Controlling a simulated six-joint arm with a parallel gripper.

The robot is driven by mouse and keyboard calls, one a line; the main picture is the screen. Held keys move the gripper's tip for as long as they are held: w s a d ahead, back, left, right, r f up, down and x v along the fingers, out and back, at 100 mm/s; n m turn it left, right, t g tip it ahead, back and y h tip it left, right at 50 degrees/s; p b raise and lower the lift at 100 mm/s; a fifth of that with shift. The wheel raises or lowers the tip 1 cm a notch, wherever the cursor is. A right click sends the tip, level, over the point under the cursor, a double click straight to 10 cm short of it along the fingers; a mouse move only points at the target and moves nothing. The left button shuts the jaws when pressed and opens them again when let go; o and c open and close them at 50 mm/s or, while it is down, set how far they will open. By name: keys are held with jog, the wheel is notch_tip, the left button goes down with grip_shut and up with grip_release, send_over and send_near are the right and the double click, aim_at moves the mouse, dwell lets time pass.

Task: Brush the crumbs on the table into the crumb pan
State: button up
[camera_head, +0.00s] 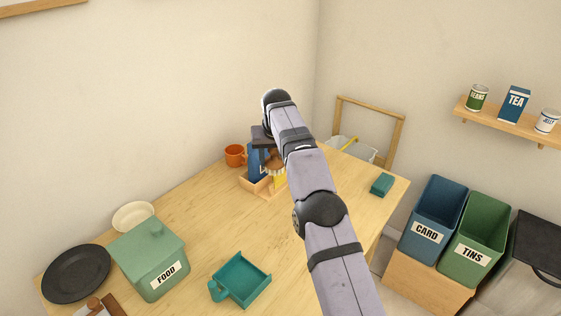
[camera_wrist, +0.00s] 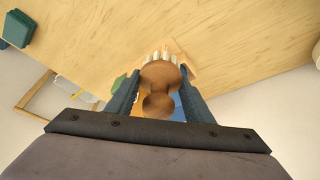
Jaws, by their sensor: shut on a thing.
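My gripper (camera_wrist: 158,92) is shut on a round brown wooden brush (camera_wrist: 160,76) with pale bristles, which sits between the two blue fingers. In the head view the brush (camera_head: 274,162) is partly hidden by my gripper, above or in a small wooden holder (camera_head: 264,193) at the back of the table. I cannot tell whether the brush touches the holder. The teal crumb pan (camera_head: 243,279), square with a handle at its left, lies on the table's front part, well apart from my gripper. I cannot make out any crumbs; my arm hides part of the table.
An orange mug (camera_head: 234,154) stands left of the holder. A green FOOD box (camera_head: 150,262), cream bowl (camera_head: 133,215) and black plate (camera_head: 76,273) stand at left. A teal block (camera_head: 382,184) lies near the right edge. CARD (camera_head: 430,225) and TINS (camera_head: 470,245) bins stand beyond it.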

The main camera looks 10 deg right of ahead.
jog(key=shift+s+a+r, duration=0.4)
jog(key=shift+a, duration=0.25)
jog(key=s+a+f+n+b, duration=0.15)
jog(key=s+a, duration=0.25)
jog(key=s, duration=0.8)
jog(key=s+d+f+m, duration=0.3)
jog(key=s+f, duration=0.2)
jog(key=f, duration=0.3)
jog(key=shift+s+m+h, duration=0.35)
jog(key=shift+s+h, duration=0.05)
jog(key=shift+f, duration=0.1)
jog(key=shift+f, duration=0.15)
